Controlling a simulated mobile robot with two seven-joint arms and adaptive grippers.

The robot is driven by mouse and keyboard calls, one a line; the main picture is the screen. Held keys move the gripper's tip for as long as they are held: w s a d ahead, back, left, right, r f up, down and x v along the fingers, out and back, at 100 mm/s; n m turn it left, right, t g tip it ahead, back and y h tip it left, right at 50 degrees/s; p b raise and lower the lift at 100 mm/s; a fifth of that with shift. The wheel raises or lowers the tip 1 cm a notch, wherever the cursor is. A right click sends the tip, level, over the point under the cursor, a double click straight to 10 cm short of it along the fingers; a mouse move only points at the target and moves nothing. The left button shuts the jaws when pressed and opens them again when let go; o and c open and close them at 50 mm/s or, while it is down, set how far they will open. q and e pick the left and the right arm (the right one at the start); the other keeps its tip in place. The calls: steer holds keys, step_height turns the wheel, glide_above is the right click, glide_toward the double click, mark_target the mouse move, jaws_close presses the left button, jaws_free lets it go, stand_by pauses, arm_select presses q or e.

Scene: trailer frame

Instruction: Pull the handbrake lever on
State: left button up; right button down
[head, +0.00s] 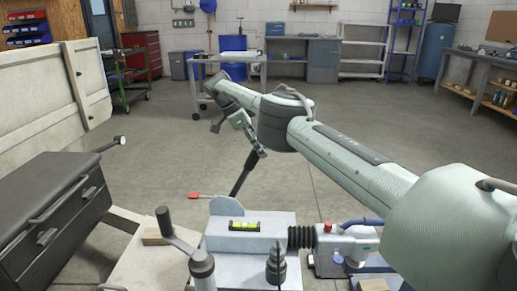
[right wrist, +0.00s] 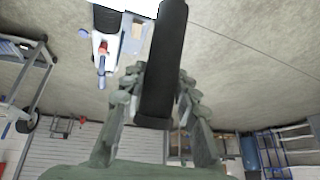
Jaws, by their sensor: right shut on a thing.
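The handbrake lever (head: 243,176) is a black bar rising from the pale metal trailer frame (head: 275,220), tilted up and to the right in the head view. My right gripper (head: 259,151) is at the lever's upper end, with its fingers shut around the black grip. In the right wrist view, the black lever grip (right wrist: 162,65) runs between the two grey-green fingers of the right gripper (right wrist: 160,115). The part of the lever inside the fingers is partly hidden in the head view. My left gripper is not in view.
A spirit level (head: 244,226) lies on the frame. A coupling with black bellows (head: 302,237) is at its right, and a crank handle (head: 178,240) at its left. A black drawer box (head: 50,205) stands far left.

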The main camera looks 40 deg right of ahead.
steer(key=shift+w+a+r, duration=0.1)
steer(key=shift+w, duration=0.1)
steer(key=c, duration=1.1)
jaws_free()
steer(key=shift+c, duration=0.2)
steer(key=shift+s, duration=0.1)
